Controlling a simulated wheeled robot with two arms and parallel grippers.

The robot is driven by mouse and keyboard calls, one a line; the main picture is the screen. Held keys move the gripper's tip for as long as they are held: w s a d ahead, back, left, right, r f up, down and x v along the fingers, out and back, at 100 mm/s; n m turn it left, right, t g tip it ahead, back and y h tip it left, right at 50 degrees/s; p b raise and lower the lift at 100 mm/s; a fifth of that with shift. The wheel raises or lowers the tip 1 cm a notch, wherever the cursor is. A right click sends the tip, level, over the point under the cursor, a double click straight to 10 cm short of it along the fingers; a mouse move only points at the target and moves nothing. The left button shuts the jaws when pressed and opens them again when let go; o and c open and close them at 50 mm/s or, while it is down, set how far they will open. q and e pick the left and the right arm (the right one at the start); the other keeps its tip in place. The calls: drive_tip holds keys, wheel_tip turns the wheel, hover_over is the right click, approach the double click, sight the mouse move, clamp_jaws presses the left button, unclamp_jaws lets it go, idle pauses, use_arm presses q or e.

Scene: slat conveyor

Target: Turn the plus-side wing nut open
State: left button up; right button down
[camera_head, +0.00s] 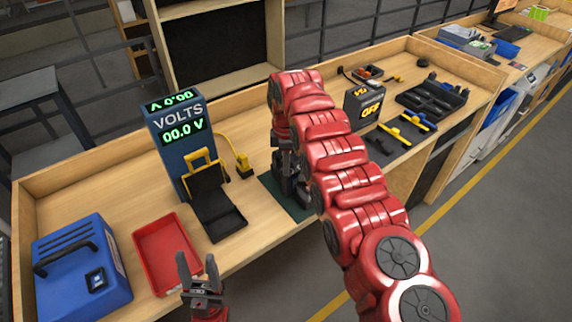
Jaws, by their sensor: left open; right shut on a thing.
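My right arm, red, reaches in from the lower right and covers much of the bench middle. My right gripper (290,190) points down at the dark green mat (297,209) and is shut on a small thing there. Gripper and arm hide that thing, so I cannot make out the plus-side wing nut. My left gripper (195,271) is open and empty at the front of the red tray (163,250), fingers pointing up in the picture.
A black holder with a yellow frame (212,203) stands before the meter. A yellow plug (242,162) lies beside it. A blue case (80,275) is at the left.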

drive_tip(key=n, duration=0.6)
drive_tip(key=shift+n, duration=0.3)
idle(0.5)
drive_tip(key=c, duration=1)
unclamp_jaws()
